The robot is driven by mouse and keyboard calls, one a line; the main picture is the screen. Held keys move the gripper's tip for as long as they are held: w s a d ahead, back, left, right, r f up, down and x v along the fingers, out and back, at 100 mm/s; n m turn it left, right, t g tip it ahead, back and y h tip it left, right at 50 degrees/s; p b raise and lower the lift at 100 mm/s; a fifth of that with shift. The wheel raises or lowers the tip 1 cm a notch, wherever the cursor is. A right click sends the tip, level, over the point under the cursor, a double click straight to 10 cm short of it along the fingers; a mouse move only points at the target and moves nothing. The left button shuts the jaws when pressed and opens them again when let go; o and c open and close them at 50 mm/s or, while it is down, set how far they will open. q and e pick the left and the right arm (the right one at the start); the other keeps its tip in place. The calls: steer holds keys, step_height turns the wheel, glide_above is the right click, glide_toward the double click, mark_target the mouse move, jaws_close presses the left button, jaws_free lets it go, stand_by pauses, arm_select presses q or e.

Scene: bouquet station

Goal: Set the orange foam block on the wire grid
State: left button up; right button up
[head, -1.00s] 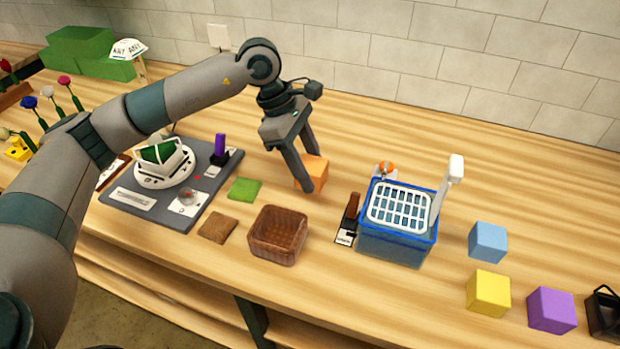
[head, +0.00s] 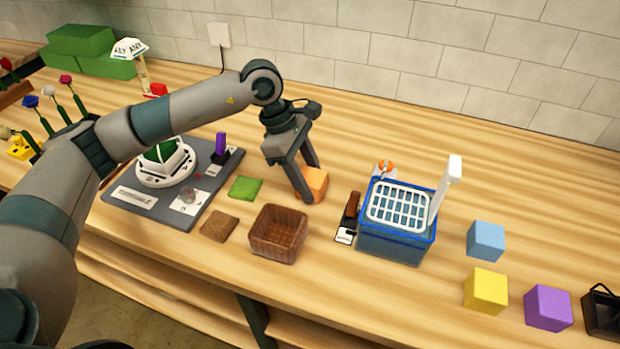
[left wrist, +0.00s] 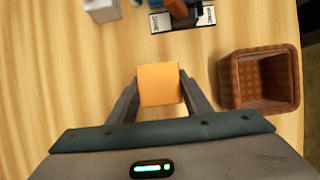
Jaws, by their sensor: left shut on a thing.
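The orange foam block (head: 316,183) is between the fingers of my left gripper (head: 310,190), at table level behind the brown basket. In the left wrist view the block (left wrist: 159,84) sits between both fingertips, and the gripper (left wrist: 160,90) is shut on it. I cannot tell whether the block touches the table. The white wire grid (head: 400,206) lies on top of the blue bin, to the right of the gripper. My right gripper is not in view.
The brown basket (head: 278,234) stands in front of my left gripper. A brown-handled tool (head: 352,205) lies beside the blue bin (head: 395,243). A white upright piece (head: 447,187) rises at the bin's right side. Blue (head: 486,240), yellow (head: 486,290) and purple (head: 548,307) blocks stand farther right.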

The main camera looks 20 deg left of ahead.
arm_select(q)
steer(key=o, duration=1)
